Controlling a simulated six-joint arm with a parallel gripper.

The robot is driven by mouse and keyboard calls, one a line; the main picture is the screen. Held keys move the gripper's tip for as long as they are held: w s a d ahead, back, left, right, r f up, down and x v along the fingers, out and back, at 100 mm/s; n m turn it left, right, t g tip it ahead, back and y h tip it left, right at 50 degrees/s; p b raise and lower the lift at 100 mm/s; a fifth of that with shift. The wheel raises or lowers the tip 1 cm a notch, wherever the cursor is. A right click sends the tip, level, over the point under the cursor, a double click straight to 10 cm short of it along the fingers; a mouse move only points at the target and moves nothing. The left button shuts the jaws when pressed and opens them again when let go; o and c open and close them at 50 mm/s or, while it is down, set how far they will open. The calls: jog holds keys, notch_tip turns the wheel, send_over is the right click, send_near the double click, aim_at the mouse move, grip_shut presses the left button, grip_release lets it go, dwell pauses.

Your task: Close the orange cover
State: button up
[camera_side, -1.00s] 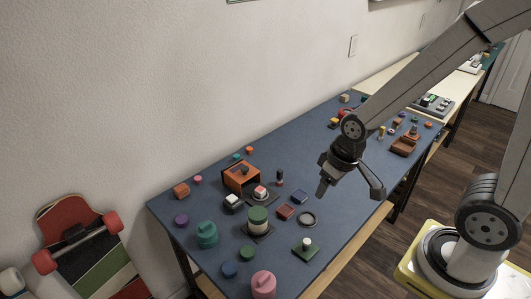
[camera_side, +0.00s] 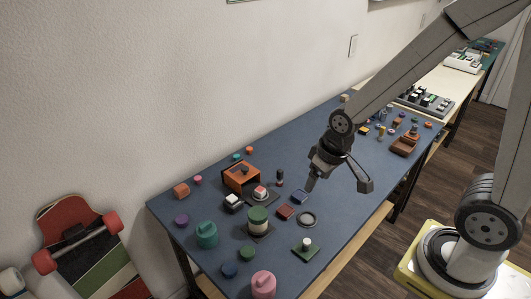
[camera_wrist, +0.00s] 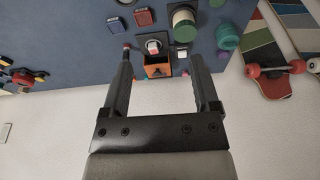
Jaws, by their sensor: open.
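An orange box-like piece with a dark opening (camera_side: 240,177) stands on the blue table toward its back edge, left of my gripper in the side view. I take it to be the orange cover; whether its lid is a separate flap is too small to tell. In the wrist view the orange piece (camera_wrist: 157,71) shows between my fingers, with a dark bar across it. My gripper (camera_side: 338,187) is open and empty, to the right of the orange piece and apart from it. The wrist view shows its two fingers (camera_wrist: 161,59) spread wide.
A white-topped block (camera_side: 233,201), a red-and-white button (camera_side: 260,192) and a green-topped cylinder (camera_side: 257,220) stand close to the orange piece. A dark upright peg (camera_side: 280,178) stands to its right. Small loose pieces lie around. The wall borders the table's back.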

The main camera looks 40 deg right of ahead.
jog(key=w+d+f+m, duration=0.2)
jog(key=w+f, duration=0.1)
jog(key=w, duration=1.3)
jog(key=m+t+h, duration=0.1)
jog(key=m+h, duration=0.1)
send_near(244, 168)
jog(key=shift+s+d+f, duration=0.15)
jog(key=shift+d+f, duration=0.15)
jog(key=shift+f, duration=0.1)
jog(key=shift+f, duration=0.1)
jog(key=shift+x, duration=3.75)
jog(key=shift+w+a, duration=0.1)
jog(key=shift+w, duration=0.1)
grip_shut()
